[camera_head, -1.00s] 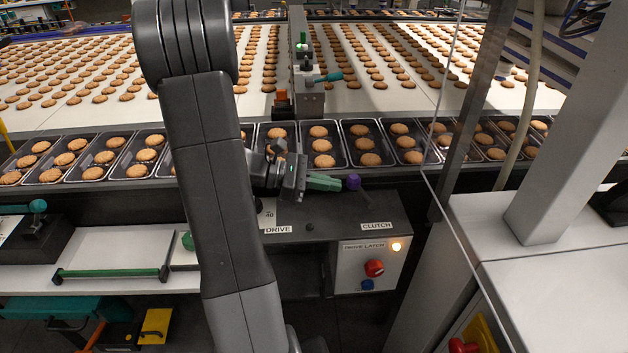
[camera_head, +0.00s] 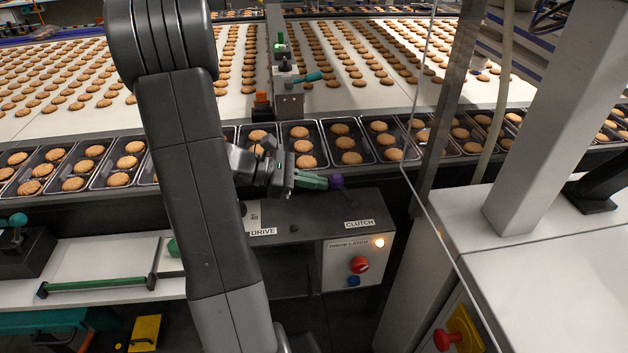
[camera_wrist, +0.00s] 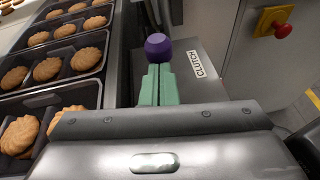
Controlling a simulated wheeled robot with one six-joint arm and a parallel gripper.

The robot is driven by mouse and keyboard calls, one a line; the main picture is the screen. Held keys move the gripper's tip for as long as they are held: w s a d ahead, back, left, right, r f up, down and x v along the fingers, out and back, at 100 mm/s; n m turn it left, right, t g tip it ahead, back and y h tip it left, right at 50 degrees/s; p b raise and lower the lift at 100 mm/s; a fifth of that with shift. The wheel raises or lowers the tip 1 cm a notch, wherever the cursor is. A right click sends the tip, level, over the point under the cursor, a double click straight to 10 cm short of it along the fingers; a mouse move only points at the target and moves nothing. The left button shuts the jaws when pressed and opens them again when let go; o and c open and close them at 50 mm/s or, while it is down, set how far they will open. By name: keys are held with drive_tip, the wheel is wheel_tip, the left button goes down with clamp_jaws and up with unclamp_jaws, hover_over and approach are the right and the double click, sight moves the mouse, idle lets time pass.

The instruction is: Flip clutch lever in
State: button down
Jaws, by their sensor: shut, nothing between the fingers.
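The clutch lever shows as a purple ball knob (camera_head: 336,181) above the dark control box, near the CLUTCH label (camera_head: 359,224). The knob also shows in the wrist view (camera_wrist: 158,47), straight ahead of my fingertips. My gripper (camera_head: 322,182) has green fingers, shut with nothing between them. In the wrist view the fingertips (camera_wrist: 158,70) are right at the near side of the knob; I cannot tell whether they touch. The lever's shaft is mostly hidden.
The control box (camera_head: 305,222) carries a DRIVE label, a lit lamp, a red knob (camera_head: 359,264) and a blue button. Trays of biscuits run along the belt just behind. A grey post (camera_head: 450,110) and a white cabinet (camera_head: 540,270) stand on the right.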

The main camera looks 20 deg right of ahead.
sight(337, 174)
drive_tip(key=d+r+y+p, duration=0.2)
drive_tip(key=y+p, duration=0.1)
drive_tip(key=p, duration=0.1)
drive_tip(key=s+d+r+t+y+p, duration=0.1)
drive_tip(key=d+r+y+p, duration=0.1)
drive_tip(key=p, duration=0.3)
drive_tip(key=shift+s+d+r+y, duration=0.1)
drive_tip(key=shift+d+r+y, duration=0.2)
drive_tip(key=shift+d+y, duration=0.1)
drive_tip(key=s+d+t+y+p, duration=0.1)
drive_tip(key=d+p, duration=0.2)
drive_tip(key=d, duration=0.4)
drive_tip(key=shift+s+f+n+y+p, duration=0.15)
drive_tip(key=shift+s+n+y+p, duration=0.15)
drive_tip(key=shift+s+y+p, duration=0.1)
